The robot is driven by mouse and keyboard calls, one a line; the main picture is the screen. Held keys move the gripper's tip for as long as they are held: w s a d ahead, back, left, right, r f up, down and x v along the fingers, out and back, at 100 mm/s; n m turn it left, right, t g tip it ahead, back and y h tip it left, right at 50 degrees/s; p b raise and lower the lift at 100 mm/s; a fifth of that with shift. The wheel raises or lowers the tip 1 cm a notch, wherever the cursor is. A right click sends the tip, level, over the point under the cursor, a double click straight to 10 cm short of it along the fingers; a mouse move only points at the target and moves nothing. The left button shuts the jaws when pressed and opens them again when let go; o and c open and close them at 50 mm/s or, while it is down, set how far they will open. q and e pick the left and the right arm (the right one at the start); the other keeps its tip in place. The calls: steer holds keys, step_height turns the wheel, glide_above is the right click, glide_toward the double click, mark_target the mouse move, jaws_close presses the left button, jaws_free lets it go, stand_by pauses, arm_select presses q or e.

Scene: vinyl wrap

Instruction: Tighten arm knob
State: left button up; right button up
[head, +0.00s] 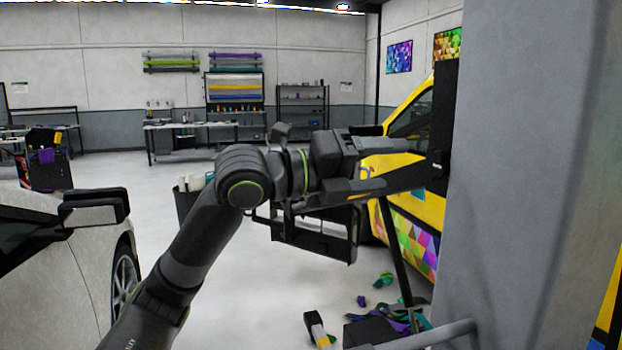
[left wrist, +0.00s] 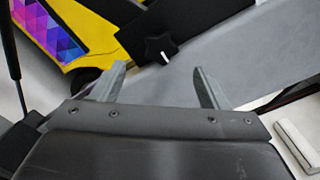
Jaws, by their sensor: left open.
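The black star-shaped knob (left wrist: 161,49) with a white mark sits on a black arm (left wrist: 190,18) in the left wrist view. It lies just beyond my left fingertips and roughly centred between them, apart from both. My left gripper (left wrist: 160,70) is open, with one finger on each side and nothing between them. In the head view, my left arm reaches right toward a black upright piece (head: 445,130) beside a grey upright surface. I cannot make out the knob there. My right gripper is not in view.
A yellow car (head: 410,105) with a colourful wrap stands behind the arm. A white car (head: 75,260) is at the left. Purple and green scraps (head: 383,280) lie on the floor, near a dark box.

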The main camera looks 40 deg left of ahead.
arm_select(q)
steer(key=b+v, duration=0.7)
steer(key=v, duration=0.3)
stand_by(0.5)
steer(key=shift+s, duration=0.1)
stand_by(0.4)
